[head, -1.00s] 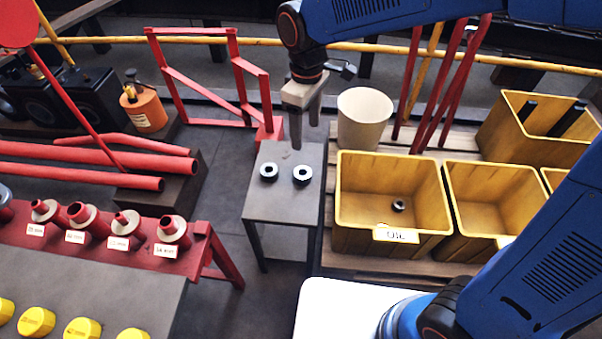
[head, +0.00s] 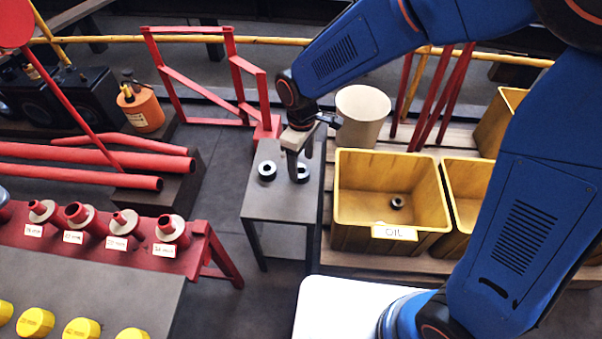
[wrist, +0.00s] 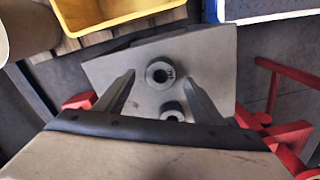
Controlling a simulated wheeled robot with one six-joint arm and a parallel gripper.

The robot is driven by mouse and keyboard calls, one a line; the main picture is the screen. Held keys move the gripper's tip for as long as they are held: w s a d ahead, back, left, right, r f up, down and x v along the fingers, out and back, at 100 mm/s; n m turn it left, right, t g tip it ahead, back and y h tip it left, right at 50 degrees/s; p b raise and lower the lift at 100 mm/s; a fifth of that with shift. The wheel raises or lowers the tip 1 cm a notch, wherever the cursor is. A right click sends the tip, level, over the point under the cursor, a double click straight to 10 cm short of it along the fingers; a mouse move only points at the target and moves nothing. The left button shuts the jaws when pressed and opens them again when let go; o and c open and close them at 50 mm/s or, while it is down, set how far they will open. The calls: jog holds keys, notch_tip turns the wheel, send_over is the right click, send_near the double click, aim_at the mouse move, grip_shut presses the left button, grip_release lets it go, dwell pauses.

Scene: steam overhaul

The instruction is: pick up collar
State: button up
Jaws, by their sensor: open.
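Two dark ring-shaped collars stand on a small grey table (head: 268,203). The left collar (head: 267,171) is fully in view in the head view. The right collar (head: 303,173) is partly hidden behind my gripper (head: 300,172). My gripper is open and points down over the right collar, with nothing between its fingers. The other collar (wrist: 173,112) is nearer the gripper's palm and smaller in view. I cannot tell whether the fingers touch the collar.
A yellow bin (head: 350,213) labelled OIL holds one dark ring (head: 397,202) and stands right of the table. A cream bucket (head: 362,115) is close behind my gripper. A red frame (head: 205,87) stands behind left. A red bench (head: 215,245) holds several labelled red fittings.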

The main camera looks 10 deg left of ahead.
jog(key=shift+f, duration=1.4)
jog(key=shift+a, duration=0.1)
jog(key=c, duration=1.5)
jog(key=shift+r, duration=0.15)
